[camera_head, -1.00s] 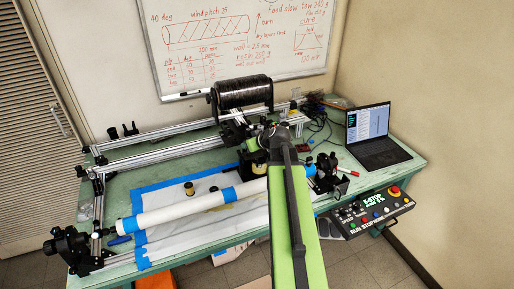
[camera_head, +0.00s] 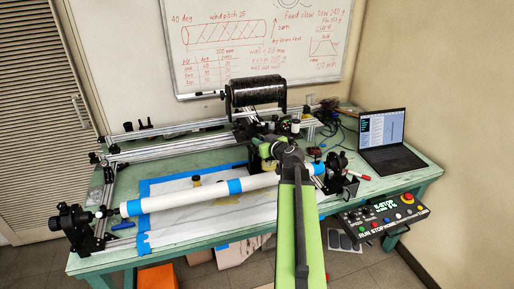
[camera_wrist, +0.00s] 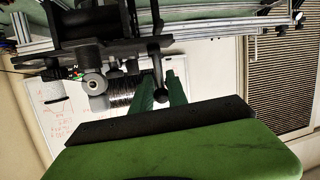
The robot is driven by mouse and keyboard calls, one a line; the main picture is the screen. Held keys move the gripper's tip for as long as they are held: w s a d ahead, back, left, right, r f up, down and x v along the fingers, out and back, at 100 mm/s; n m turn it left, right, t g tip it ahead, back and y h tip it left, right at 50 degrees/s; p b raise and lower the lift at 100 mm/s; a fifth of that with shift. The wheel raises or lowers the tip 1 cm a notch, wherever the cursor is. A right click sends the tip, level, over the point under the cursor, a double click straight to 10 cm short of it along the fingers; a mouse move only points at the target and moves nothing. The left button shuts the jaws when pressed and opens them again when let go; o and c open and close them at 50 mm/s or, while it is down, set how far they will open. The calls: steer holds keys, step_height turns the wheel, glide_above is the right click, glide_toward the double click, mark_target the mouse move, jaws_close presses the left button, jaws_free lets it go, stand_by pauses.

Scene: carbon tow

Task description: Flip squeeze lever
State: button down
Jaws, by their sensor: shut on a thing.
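The squeeze lever (camera_wrist: 156,62) is a thin black bar with a round knob, hanging downward in the wrist view from the dark carriage mechanism (camera_wrist: 88,52). My gripper (camera_wrist: 159,85) has two green fingers, one on each side of the lever's knob end, and is shut on it. In the head view my green arm reaches forward over the white tube to the carriage below the black tow spool (camera_head: 255,92). The arm hides the lever and most of the gripper there.
The white tube (camera_head: 190,200) with blue tape lies across the green bench (camera_head: 428,172). A laptop (camera_head: 392,160) stands at the right, above a control panel (camera_head: 380,220) with a red button. Aluminium rails (camera_head: 165,150) run along the back. A whiteboard (camera_head: 255,40) hangs behind.

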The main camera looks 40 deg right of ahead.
steer(key=shift+s+d+f+t+b, duration=0.1)
steer(key=shift+s+f+t+b, duration=0.15)
steer(key=shift+b, duration=0.2)
steer(key=shift+s+d+r+t+h, duration=0.15)
steer(key=shift+d+t+h, duration=0.1)
steer(key=shift+h, duration=0.15)
steer(key=c, duration=1.4)
jaws_free()
